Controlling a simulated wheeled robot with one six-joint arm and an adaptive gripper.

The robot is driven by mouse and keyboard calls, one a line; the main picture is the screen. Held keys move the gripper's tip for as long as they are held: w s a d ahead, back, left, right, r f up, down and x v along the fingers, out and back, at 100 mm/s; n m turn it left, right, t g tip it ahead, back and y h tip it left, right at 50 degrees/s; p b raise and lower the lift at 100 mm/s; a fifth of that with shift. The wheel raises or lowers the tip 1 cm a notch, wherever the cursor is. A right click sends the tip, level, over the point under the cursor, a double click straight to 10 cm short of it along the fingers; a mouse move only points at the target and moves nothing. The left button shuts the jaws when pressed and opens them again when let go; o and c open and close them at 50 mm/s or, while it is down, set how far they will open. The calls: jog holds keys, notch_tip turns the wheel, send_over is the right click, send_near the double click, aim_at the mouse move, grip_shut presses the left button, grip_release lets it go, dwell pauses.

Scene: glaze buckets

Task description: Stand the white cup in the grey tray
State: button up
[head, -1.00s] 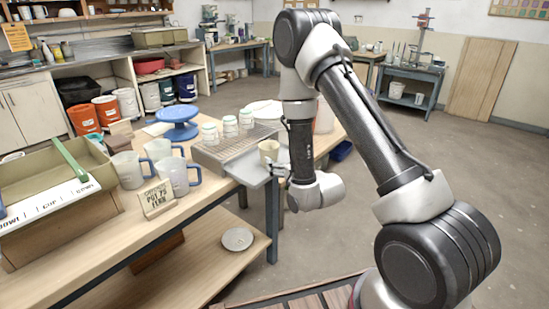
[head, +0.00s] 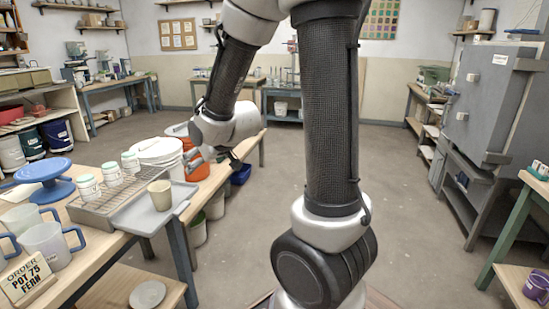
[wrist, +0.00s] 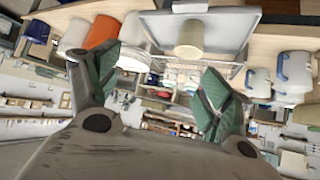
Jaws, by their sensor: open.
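The white cup (head: 160,194), a cream-white tapered cup, stands upright on the grey tray (head: 146,216) at the edge of the wooden table in the head view. In the wrist view, which looks upside down, the cup (wrist: 189,40) is at the top centre against the tray (wrist: 238,24). My gripper (head: 212,158) is open and empty, apart from the cup, behind it and to its right. In the wrist view the green-padded fingers (wrist: 158,85) are spread wide, with nothing between them. The cup's base is in contact with the tray, as far as I can see.
A wire rack (head: 105,200) with several lidded jars is left of the tray. A blue turntable (head: 42,178), clear mugs with blue handles (head: 55,244) and an order sign (head: 28,280) stand further left. White (head: 158,152) and orange (head: 200,168) buckets are behind. Floor to the right is open.

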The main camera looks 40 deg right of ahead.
jog(key=s+d+r+g, duration=0.1)
jog(key=s+r+g, duration=0.1)
jog(key=s, duration=0.7)
jog(key=s+d+r+g, duration=0.2)
jog(key=s+r, duration=0.2)
jog(key=s, duration=0.5)
jog(key=s+d+r+m+g+h, duration=0.1)
jog(key=s+d+r, duration=0.1)
jog(key=s, duration=0.7)
jog(key=shift+r+g, duration=0.4)
jog(key=shift+r, duration=0.15)
